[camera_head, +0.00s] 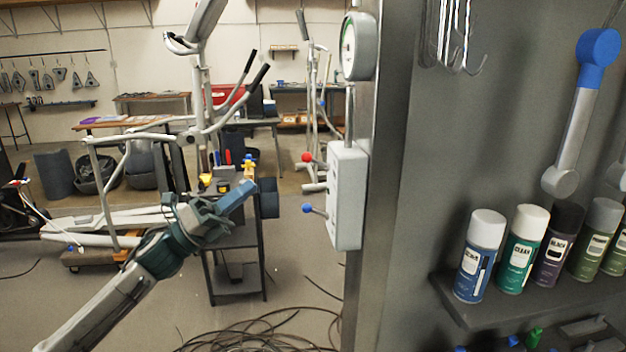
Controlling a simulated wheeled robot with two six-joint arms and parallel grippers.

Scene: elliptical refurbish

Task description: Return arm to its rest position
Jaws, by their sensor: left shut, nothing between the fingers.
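My left arm comes in from the lower left. My left gripper (240,197) is shut and empty, with its blue-grey fingers together and pointing up to the right. It is in front of a small dark cart (235,262) in the picture and left of a grey control box (347,196) with a red knob and a blue knob. There is a visible gap in the picture between the fingertips and the box. My right gripper is not in view.
A grey panel on the right has a shelf (500,298) of spray cans (481,255), hooks and a blue-ended tool (580,110). A round gauge (357,46) sits above the box. An elliptical machine (205,100) stands behind. Cables (265,335) lie on the floor.

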